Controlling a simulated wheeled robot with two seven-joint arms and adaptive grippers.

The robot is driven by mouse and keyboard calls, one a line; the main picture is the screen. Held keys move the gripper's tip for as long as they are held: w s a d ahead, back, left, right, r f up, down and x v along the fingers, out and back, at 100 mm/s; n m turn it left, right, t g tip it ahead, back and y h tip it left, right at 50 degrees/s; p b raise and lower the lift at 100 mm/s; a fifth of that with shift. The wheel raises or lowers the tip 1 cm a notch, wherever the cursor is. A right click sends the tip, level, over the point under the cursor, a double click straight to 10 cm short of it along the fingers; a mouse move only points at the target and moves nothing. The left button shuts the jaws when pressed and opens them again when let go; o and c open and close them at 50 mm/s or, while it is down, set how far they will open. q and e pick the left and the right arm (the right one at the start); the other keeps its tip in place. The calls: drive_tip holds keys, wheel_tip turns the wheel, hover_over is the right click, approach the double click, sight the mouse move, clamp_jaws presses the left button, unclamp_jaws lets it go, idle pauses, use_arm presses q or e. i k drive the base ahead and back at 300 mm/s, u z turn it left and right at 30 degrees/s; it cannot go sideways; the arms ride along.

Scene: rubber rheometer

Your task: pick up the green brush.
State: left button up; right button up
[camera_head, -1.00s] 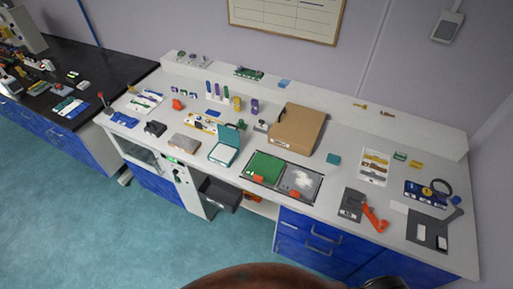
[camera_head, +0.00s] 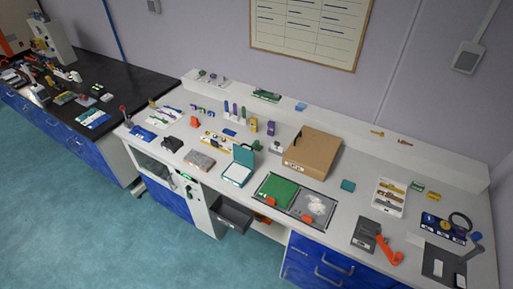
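I cannot pick out the green brush for sure. A small long green item (camera_head: 265,96) lies on the raised back ledge of the bench, but it is too small to tell whether it is a brush. Smaller green pieces (camera_head: 433,197) lie at the right of the bench. Neither of my grippers can be made out in the head view.
The white bench (camera_head: 345,208) holds a brown cardboard box (camera_head: 311,150), a green tray (camera_head: 278,188), a teal-lidded box (camera_head: 238,172) and an orange-handled tool (camera_head: 390,250). A grey open bin (camera_head: 232,213) sits below the front edge. A black-topped bench (camera_head: 95,75) stands left.

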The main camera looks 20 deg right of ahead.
sight(258, 147)
drive_tip(key=u, duration=0.5)
drive_tip(key=i, duration=1)
drive_tip(key=z, duration=0.25)
